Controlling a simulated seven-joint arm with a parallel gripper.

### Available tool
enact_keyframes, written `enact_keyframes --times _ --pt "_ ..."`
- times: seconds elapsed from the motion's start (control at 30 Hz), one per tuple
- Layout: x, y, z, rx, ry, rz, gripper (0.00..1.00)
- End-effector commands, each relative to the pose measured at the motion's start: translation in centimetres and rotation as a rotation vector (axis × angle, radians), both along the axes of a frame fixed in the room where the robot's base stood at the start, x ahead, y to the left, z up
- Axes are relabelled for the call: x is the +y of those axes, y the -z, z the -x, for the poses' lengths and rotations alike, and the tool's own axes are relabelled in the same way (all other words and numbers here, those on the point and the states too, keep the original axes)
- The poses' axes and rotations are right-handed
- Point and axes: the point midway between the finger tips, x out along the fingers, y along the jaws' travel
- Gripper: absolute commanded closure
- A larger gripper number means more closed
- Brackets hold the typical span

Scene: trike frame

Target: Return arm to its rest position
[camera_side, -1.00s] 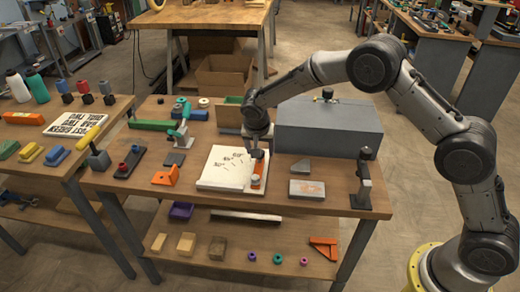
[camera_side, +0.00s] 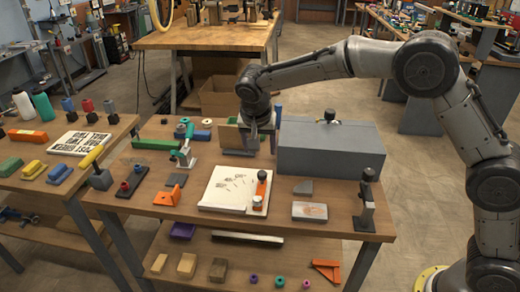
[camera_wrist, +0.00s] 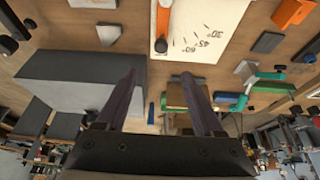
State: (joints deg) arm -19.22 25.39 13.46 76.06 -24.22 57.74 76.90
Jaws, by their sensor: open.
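My gripper (camera_side: 262,146) hangs above the rear of the wooden workbench (camera_side: 140,213), just left of the big grey box (camera_side: 330,150). In the wrist view its two dark fingers (camera_wrist: 160,95) are spread apart with nothing between them. The white angle board (camera_side: 230,182), printed with degree marks, lies on the bench in front of and below the gripper. An orange tool with a round metal end (camera_side: 261,186) rests on the board's right side, apart from the gripper. The board also shows at the top of the wrist view (camera_wrist: 200,22).
A green and tan open bin (camera_side: 232,138) stands close left of the gripper. A teal-and-grey clamp (camera_side: 183,155), an orange wedge (camera_side: 172,191) and a dark upright stand (camera_side: 366,200) are on the bench. Loose blocks (camera_side: 187,264) lie on the lower shelf.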

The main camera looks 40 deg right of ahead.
Motion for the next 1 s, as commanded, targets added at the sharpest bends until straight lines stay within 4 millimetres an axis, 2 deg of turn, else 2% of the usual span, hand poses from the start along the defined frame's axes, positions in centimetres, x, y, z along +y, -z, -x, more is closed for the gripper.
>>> enact_keyframes --times 0.27,0.37,0.47,0.5,0.6,0.7,0.83,1.0 --pt "-0.5 -0.5 -0.1 -0.010 0.010 -0.003 0.31" --pt "-1.7 -3.5 -0.3 -0.063 0.032 -0.021 0.31" --pt "-3.9 -7.8 1.1 -0.127 0.068 -0.045 0.31" --pt "-4.8 -9.5 2.2 -0.151 0.086 -0.058 0.31" --pt "-7.0 -13.0 5.5 -0.192 0.104 -0.088 0.31" --pt "-8.9 -15.5 9.4 -0.215 0.084 -0.104 0.31" --pt "-10.6 -17.3 15.0 -0.233 0.024 -0.113 0.31" --pt "-11.9 -17.4 22.7 -0.243 -0.104 -0.104 0.31"
